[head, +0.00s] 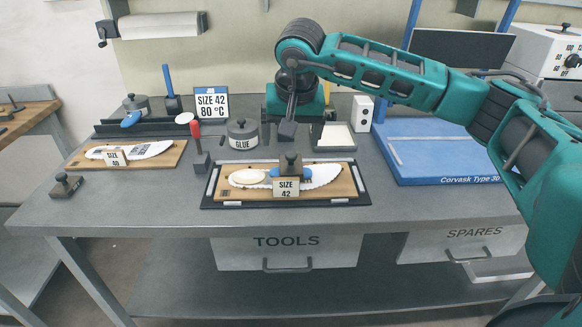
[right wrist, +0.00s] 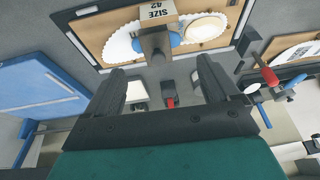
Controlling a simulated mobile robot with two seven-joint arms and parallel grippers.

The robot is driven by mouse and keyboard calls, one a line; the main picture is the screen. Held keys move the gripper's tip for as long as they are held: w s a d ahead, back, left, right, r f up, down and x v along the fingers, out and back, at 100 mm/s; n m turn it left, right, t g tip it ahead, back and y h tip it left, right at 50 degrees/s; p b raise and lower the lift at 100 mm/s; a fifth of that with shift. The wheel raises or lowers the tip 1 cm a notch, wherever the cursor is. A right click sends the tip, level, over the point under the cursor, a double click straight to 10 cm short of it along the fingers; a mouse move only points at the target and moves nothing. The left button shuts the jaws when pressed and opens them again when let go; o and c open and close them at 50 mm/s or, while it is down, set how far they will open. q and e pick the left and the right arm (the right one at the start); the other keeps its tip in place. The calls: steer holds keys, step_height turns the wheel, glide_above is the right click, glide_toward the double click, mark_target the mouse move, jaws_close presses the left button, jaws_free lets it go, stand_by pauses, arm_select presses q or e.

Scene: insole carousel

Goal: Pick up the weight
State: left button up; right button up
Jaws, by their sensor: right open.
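The weight (head: 290,164) is a dark metal block with a knob-like grip. It sits on the white insole (head: 325,174) and blue piece on the wooden SIZE 42 board (head: 345,185), on a dark tray. In the right wrist view the weight (right wrist: 154,42) shows just beyond the fingertips, roughly between them. My right gripper (head: 287,130) points down behind and above the weight, apart from it. In the right wrist view the gripper (right wrist: 163,76) is open, with nothing between its fingers. A similar dark weight (head: 66,185) stands at the table's left. My left gripper is not in view.
A GLUE pot (head: 242,134) and a red-handled tool (head: 197,140) stand left of the board. A second insole board (head: 165,160) lies further left. A blue Corvask slab (head: 440,155) is at right. The table's front strip is clear.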

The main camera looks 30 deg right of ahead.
mark_target(291, 156)
steer(key=shift+h, duration=0.3)
steer(key=d+f, duration=0.1)
steer(key=f, duration=0.1)
steer(key=w+d+f, duration=0.2)
steer(key=f, duration=0.1)
steer(key=shift+w+f, duration=0.25)
steer(key=shift+f, duration=0.05)
steer(key=shift+w+a+x, duration=0.1)
steer(key=shift+w+x, duration=0.05)
steer(key=shift+x, duration=0.85)
steer(key=shift+w+a+x, duration=0.1)
steer(key=shift+x, duration=0.85)
steer(key=shift+w+a+x, duration=0.1)
steer(key=shift+w+x, duration=0.05)
steer(key=shift+x, duration=0.85)
steer(key=shift+r, duration=0.15)
steer(key=shift+c, duration=0.4)
jaws_close()
steer(key=shift+w+r, duration=0.1)
steer(key=shift+r, duration=0.05)
